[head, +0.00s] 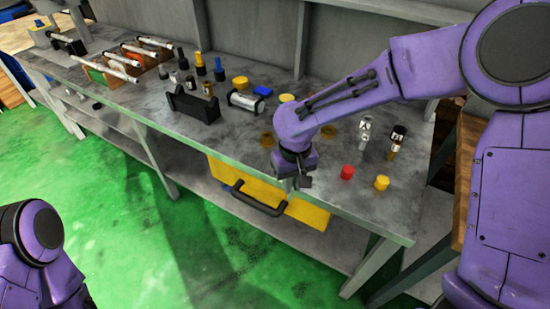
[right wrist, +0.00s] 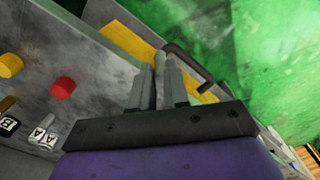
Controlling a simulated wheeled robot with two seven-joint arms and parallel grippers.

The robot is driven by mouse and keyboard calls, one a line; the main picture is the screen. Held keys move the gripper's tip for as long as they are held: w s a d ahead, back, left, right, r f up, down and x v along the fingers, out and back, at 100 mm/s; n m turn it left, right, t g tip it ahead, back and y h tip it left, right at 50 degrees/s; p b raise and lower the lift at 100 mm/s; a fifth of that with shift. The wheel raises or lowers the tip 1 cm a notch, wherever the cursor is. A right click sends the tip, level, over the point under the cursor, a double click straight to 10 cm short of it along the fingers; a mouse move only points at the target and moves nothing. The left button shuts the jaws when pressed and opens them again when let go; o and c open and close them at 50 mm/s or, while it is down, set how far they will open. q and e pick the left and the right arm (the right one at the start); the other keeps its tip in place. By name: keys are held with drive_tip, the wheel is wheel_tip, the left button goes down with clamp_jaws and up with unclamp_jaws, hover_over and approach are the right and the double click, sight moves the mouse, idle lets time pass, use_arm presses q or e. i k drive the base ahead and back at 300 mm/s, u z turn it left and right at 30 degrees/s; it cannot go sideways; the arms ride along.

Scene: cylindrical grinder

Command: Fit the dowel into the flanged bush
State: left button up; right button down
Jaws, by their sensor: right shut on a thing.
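My right gripper (head: 296,183) hangs at the front edge of the bench, above the yellow case. In the right wrist view its two grey fingers (right wrist: 166,88) are shut on a thin, pale grey piece (right wrist: 159,72), probably the dowel. In the head view this piece cannot be made out. I cannot tell for sure which part is the flanged bush. My left gripper is out of the picture; only my left arm shows at lower left.
A red cap (head: 347,172) and a yellow cap (head: 381,183) stand right of the gripper. Two labelled metal parts (head: 396,140) stand behind them. A black block (head: 193,104) and several pegs stand further left. A yellow case (head: 307,213) sits below the bench top.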

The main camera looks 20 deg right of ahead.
sight(267, 140)
drive_tip(key=z, duration=0.8)
drive_tip(key=i, duration=0.85)
drive_tip(key=u, duration=0.4)
